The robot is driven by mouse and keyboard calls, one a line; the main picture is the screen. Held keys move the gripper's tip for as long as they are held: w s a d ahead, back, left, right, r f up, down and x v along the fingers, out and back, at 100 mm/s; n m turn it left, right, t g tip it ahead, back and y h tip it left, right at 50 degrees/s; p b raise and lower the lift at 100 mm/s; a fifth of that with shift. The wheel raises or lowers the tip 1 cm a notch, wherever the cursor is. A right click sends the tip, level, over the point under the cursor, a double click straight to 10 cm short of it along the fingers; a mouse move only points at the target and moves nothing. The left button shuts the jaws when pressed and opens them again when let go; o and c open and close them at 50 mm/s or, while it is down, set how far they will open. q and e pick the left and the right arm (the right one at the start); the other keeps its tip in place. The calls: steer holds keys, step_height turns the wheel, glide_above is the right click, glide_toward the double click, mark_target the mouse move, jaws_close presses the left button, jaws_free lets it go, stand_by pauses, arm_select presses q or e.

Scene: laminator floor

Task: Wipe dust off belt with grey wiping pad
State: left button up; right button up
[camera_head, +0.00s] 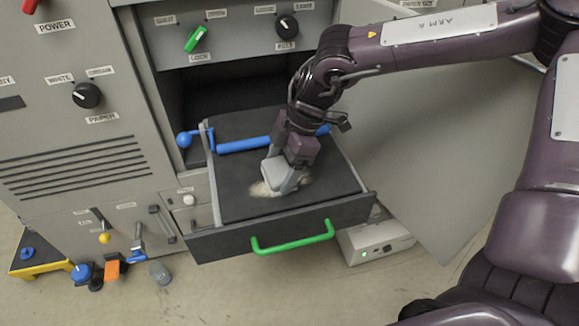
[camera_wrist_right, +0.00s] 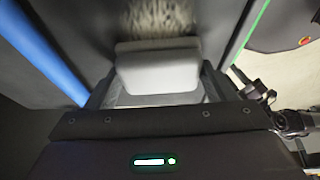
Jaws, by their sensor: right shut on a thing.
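The dark belt (camera_head: 240,205) lies in a pulled-out drawer of the grey machine. A pale dust patch (camera_head: 262,189) is on the belt; it also shows at the top of the right wrist view (camera_wrist_right: 160,15). My right gripper (camera_head: 282,180) is shut on the grey wiping pad (camera_head: 278,174), which is low over the belt at the dust patch and hides part of it. The pad also shows between the fingers in the right wrist view (camera_wrist_right: 157,68). Whether it presses on the belt is hard to tell. My left gripper is not in view.
A blue roller (camera_head: 245,145) crosses the drawer behind the pad. The drawer front has a green handle (camera_head: 293,238). An open grey panel (camera_head: 430,150) stands to the right, above a small white box (camera_head: 375,242). Several small items, including an orange one (camera_head: 112,270), lie at left.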

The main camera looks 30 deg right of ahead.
steer(key=shift+w+a+f+b, duration=0.15)
steer(key=shift+a+b, duration=0.3)
steer(key=shift+a, duration=0.3)
steer(key=shift+w+a+r+b, duration=0.1)
steer(key=shift+w+a+b, duration=0.1)
steer(key=shift+a, duration=0.35)
steer(key=shift+w+a+r+b, duration=0.1)
steer(key=shift+a+b, duration=0.1)
steer(key=shift+a, duration=0.3)
